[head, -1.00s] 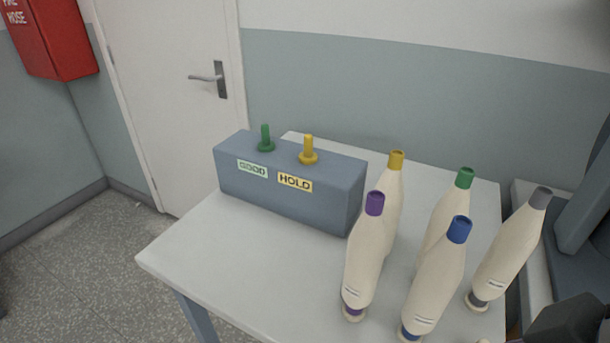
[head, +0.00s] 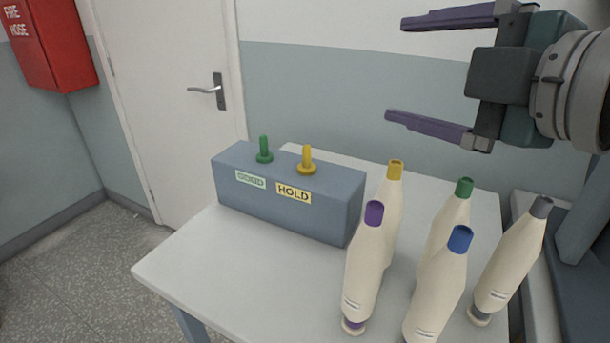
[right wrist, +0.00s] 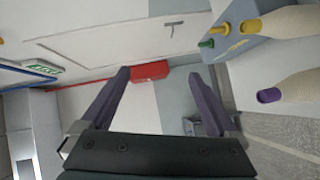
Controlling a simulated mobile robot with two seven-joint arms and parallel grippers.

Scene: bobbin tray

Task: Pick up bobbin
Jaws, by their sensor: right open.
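Several cream bobbins with coloured tips stand on the white table. They are the yellow-tipped (head: 393,190), purple-tipped (head: 364,265), green-tipped (head: 447,225), blue-tipped (head: 437,295) and grey-tipped (head: 510,262) bobbins. My right gripper (head: 420,68) is open and empty in the air above and behind the bobbins, with its purple fingers pointing left. In the right wrist view its fingers (right wrist: 162,85) are spread with nothing between them. The purple-tipped bobbin (right wrist: 295,87) and the yellow-tipped bobbin (right wrist: 290,24) show at that view's right edge. My left gripper is out of view.
A blue-grey block (head: 300,211) with a green peg (head: 264,150) labelled GOOD and a yellow peg (head: 307,161) labelled HOLD stands at the table's back left. The white table (head: 240,270) is clear in front of it. A door (head: 170,90) and red box (head: 50,45) are behind.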

